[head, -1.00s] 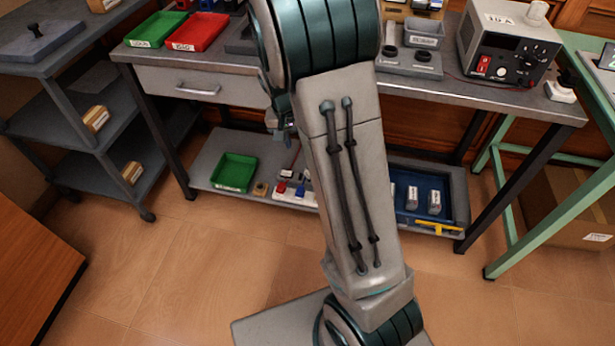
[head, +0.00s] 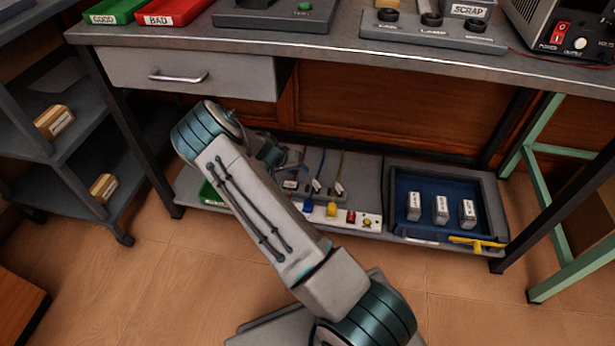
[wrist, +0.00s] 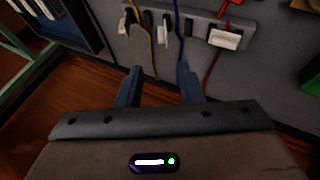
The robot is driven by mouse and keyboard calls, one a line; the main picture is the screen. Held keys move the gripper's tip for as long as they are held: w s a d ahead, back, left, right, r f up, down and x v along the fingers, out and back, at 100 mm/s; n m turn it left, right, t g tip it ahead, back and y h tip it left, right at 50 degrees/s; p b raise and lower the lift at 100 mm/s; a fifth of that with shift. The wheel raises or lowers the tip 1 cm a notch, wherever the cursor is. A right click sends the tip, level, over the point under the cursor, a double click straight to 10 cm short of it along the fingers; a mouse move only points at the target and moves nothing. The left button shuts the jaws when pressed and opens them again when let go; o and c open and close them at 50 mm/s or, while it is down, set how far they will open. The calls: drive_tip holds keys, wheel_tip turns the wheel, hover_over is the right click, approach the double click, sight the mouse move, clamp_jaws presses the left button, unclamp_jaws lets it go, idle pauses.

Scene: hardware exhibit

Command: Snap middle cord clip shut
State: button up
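Three cords, red, blue and yellow, run to a grey clip rail on the lower shelf. The middle cord is blue (head: 321,164); it also shows in the wrist view (wrist: 177,18). The middle clip (wrist: 165,28) shows as a narrow white piece beside dark parts. I cannot tell whether it is open or shut. The red cord's clip (wrist: 225,39) shows a broad white face; the yellow cord's clip (wrist: 124,26) looks narrow. My gripper (wrist: 160,84) is open and empty, apart from the rail, with the middle clip ahead between its fingers' lines.
A blue tray (head: 399,181) with several small labelled blocks stands right of the rail. A yellow tool (head: 478,243) lies at its front edge. A white power strip (head: 345,217) lies before the rail. A green tray (head: 209,193) is partly hidden at left. The workbench (head: 350,50) overhangs the shelf.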

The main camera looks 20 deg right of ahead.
sight(314, 181)
drive_tip(key=b+x, duration=0.5)
drive_tip(key=x, duration=0.8)
drive_tip(key=shift+f, duration=0.3)
clamp_jaws()
